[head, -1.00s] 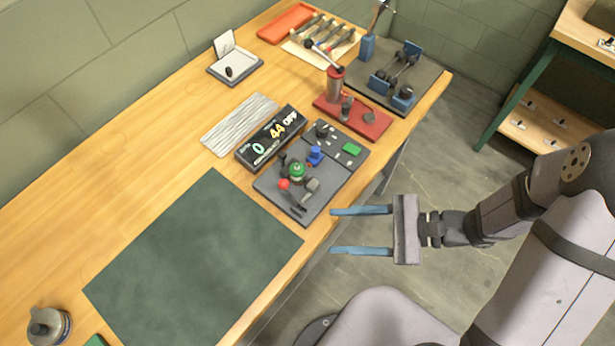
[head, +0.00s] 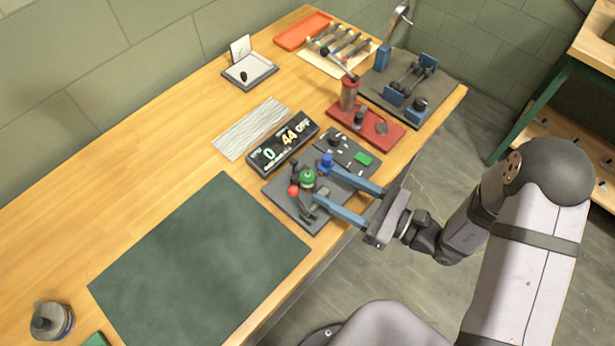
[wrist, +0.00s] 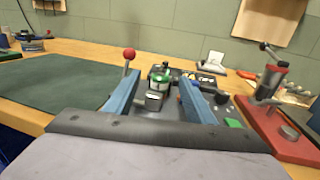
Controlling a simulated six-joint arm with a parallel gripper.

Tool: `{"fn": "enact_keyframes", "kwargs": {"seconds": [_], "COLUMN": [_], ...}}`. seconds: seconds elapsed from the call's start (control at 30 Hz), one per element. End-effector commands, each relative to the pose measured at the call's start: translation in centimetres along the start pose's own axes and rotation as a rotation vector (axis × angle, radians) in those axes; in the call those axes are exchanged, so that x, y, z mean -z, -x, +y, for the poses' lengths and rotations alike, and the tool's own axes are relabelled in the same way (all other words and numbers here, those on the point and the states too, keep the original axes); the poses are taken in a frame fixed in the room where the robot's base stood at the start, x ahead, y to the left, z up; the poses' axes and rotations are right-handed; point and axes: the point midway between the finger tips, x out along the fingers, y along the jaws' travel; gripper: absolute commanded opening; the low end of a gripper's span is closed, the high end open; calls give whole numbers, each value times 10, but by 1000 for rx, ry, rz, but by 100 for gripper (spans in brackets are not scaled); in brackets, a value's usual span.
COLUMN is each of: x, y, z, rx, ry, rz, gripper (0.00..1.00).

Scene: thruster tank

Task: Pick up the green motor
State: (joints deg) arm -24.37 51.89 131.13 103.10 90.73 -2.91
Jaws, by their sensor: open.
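The green motor (head: 308,178) stands upright on the dark grey board near the table's front edge. It also shows in the wrist view (wrist: 160,81), between and beyond my two blue fingers. My gripper (head: 322,188) is open, its fingers reaching over the board toward the motor from the table's front side. In the wrist view my gripper (wrist: 160,88) has a clear gap between its fingers. A grey block (wrist: 154,100) sits just in front of the motor, between the fingers. I cannot tell whether a finger touches anything.
A red-knobbed lever (head: 293,190) stands left of the motor, close to a finger in the wrist view. A blue part (head: 326,161) is beside the other finger. A display box (head: 283,143) lies behind. The green mat (head: 200,262) is bare.

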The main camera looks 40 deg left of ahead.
Motion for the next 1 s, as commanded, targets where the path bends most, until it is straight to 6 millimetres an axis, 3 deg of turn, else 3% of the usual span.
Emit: {"fn": "enact_keyframes", "kwargs": {"seconds": [0.17, 0.53, 0.83, 0.87, 1.0], "x": [-1, 0, 1, 1, 1], "y": [-7, -48, -52, -52, -52], "z": [0, -2, -3, -3, -3], "rx": [-2, -3, 0, 0, 0], "ry": [0, 0, 0, 0, 1], "rz": [0, 1, 1, 1, 1], "gripper": [50, 50, 50, 47, 14]}}
